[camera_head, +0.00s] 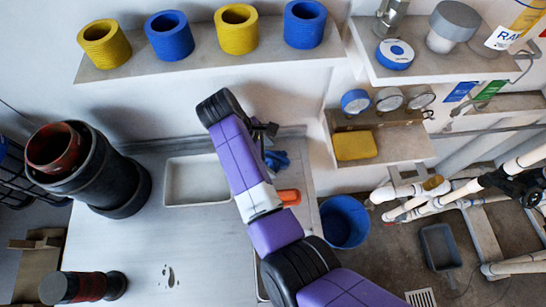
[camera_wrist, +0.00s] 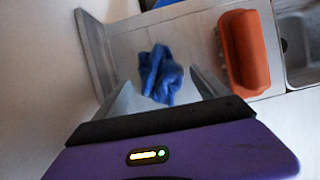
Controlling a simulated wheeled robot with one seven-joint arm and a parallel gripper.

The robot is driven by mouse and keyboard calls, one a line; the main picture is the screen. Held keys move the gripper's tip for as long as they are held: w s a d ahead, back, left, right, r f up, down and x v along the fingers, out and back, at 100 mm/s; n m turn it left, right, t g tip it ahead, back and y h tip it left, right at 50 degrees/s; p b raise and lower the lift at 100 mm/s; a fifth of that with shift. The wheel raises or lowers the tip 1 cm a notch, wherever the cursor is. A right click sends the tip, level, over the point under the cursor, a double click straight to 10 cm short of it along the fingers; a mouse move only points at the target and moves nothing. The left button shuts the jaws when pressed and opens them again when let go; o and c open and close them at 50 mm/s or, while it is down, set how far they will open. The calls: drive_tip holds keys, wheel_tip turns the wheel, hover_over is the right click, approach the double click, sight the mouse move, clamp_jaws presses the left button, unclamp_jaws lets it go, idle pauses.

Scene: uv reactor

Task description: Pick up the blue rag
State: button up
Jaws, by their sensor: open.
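The blue rag (camera_wrist: 160,74) lies crumpled on the light counter in the wrist view. In the head view a part of the blue rag (camera_head: 277,160) shows just right of my purple arm, near the counter's back edge. My gripper (camera_wrist: 158,90) is open, and its two grey fingers stand apart on either side of the rag in the wrist view. The rag looks to be beyond the fingers, and I cannot tell whether they touch it. In the head view my gripper (camera_head: 265,135) is mostly hidden behind my arm.
An orange object (camera_wrist: 243,52) lies close to the right of the rag. A white tray (camera_head: 199,180) is at the left on the counter (camera_head: 130,250), with a large black cylinder (camera_head: 105,178) farther left. A blue bucket (camera_head: 344,222) stands right of the counter. Shelves run above.

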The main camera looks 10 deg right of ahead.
drive_tip(key=shift+d+f, duration=0.25)
drive_tip(key=shift+f, duration=0.35)
drive_tip(key=c, duration=1.4)
drive_tip(key=shift+c, duration=0.2)
drive_tip(key=shift+r, duration=0.2)
